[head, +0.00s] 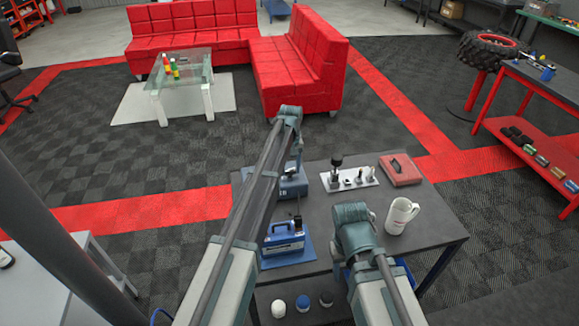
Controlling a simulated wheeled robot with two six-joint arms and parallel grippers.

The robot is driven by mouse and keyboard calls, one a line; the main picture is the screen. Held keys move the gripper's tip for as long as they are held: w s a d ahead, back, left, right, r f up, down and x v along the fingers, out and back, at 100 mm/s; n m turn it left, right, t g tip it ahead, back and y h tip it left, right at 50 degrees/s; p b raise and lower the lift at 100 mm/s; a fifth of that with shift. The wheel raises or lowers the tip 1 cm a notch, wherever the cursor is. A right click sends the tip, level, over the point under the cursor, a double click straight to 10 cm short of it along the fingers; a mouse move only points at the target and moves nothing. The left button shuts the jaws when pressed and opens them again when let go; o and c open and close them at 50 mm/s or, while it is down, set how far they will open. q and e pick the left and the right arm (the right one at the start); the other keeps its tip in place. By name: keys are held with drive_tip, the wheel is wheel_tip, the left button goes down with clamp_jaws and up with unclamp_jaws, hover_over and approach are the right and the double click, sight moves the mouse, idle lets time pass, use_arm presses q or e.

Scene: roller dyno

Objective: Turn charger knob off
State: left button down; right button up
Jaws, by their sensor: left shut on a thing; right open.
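The charger appears to be the blue box (283,238) with a pale front, on a blue mat (303,254) at the left part of the dark table. My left arm reaches over the table and bends down. My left gripper (297,222) is small and dark, at the top right of the blue box. It is shut on a small part there, seemingly the knob. The knob itself is hidden, so its setting cannot be told. My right arm comes in from the bottom and bends near the table's front edge.
A white mug (401,216) stands right of my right arm. Behind it are a red case (401,171) and a pale plate (349,180) with several dark-topped fittings. White, blue and dark round items sit on the lower shelf. The table's right front corner is clear.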

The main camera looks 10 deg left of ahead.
use_arm(q)
drive_tip(key=shift+c, duration=1.2)
unclamp_jaws()
drive_tip(key=shift+w+a, duration=0.15)
drive_tip(key=shift+r+p, duration=0.75)
drive_tip(key=shift+r, duration=0.05)
wheel_tip(320, 180, up, 12)
drive_tip(key=p, duration=1.2)
